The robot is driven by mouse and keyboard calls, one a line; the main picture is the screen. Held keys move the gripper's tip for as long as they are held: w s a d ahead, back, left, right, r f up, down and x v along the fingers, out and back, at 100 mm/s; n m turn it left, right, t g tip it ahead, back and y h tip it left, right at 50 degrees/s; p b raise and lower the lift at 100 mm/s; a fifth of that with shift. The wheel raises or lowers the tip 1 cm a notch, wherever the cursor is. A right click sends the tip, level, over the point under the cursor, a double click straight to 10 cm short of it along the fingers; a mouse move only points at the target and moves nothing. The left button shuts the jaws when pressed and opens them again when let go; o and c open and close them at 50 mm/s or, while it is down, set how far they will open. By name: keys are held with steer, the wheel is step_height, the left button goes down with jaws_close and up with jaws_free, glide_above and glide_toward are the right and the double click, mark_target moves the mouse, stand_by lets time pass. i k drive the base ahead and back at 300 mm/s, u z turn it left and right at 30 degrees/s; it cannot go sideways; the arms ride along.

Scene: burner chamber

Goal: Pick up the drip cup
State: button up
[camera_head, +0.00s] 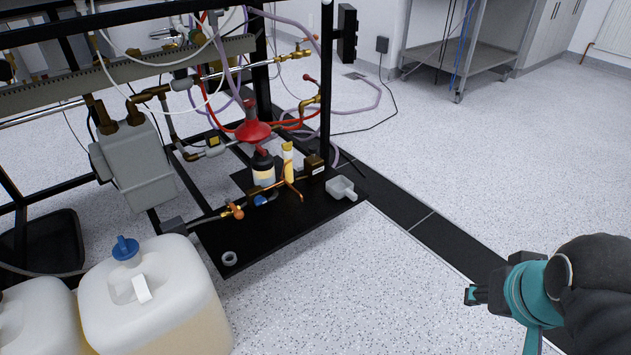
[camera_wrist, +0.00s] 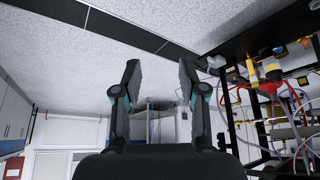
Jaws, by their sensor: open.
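The drip cup, most likely the small pale grey square cup with a short handle (camera_head: 341,188), sits at the right corner of the rig's black base plate (camera_head: 290,227). A small pale shape that looks like the same cup (camera_wrist: 216,62) shows beyond the right finger in the wrist view. My gripper (camera_head: 472,294) is at the lower right of the head view, over the floor, well apart from the cup. In the wrist view my gripper (camera_wrist: 158,72) has its two fingers spread with nothing between them.
A black upright post (camera_head: 326,90) stands close behind the cup. A red flask (camera_head: 252,131), a bottle and brass fittings stand left of it. A tape-like ring (camera_head: 229,258) lies on the plate's front. White jugs (camera_head: 150,300) stand lower left. The floor between gripper and plate is clear.

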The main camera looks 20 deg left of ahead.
mark_target(339, 187)
steer(key=u, duration=0.8)
steer(key=i, duration=0.85)
steer(key=u, duration=0.85)
